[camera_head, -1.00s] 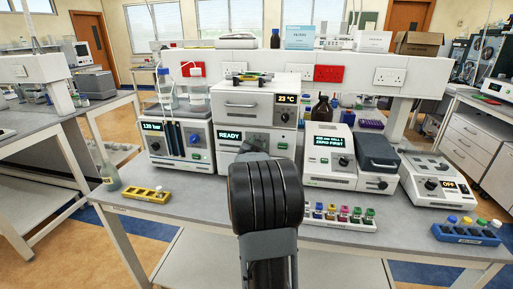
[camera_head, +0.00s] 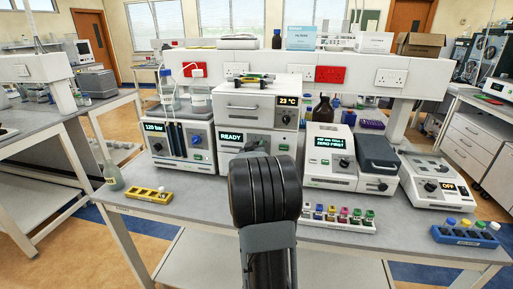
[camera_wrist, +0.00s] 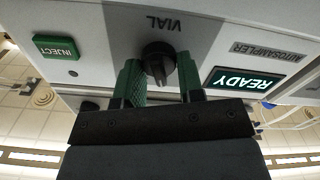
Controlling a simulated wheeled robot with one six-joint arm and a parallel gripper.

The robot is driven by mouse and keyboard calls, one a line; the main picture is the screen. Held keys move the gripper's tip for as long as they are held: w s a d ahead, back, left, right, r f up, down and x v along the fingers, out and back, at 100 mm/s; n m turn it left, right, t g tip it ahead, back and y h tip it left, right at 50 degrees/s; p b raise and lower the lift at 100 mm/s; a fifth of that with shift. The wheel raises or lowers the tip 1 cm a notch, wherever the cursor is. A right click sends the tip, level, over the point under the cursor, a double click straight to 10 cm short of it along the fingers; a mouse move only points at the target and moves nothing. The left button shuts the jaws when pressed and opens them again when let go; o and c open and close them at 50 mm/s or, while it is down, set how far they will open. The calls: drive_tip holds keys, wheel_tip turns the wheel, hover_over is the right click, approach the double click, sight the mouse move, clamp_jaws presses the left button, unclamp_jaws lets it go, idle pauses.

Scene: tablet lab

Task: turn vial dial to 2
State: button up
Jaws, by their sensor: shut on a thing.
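The vial dial (camera_wrist: 160,52) is a dark round knob with a raised grip bar on the autosampler's front, under the label VIAL in the upside-down wrist view. My gripper (camera_wrist: 159,68) has its green fingers on both sides of the knob and is shut on it. The autosampler (camera_head: 208,155) is the white instrument at the middle of the bench, and its display (camera_wrist: 245,82) reads READY. In the head view my arm hides the dial. No dial numbers can be read, so its setting cannot be told.
A green INJECT button (camera_wrist: 60,47) sits on the same panel. A pump with bottles (camera_head: 174,142) stands left, and a white instrument (camera_head: 327,155) stands right. A vial rack (camera_head: 338,223) and a yellow rack (camera_head: 148,195) lie near the bench's front edge.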

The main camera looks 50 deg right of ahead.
drive_tip(key=shift+f, duration=0.2)
idle(0.4)
drive_tip(key=o, duration=0.7)
drive_tip(key=shift+s+d, duration=0.1)
drive_tip(key=shift+o, duration=0.9)
drive_tip(key=shift+r, duration=0.15)
drive_tip(key=b+v, duration=0.1)
drive_tip(key=v, duration=1.3)
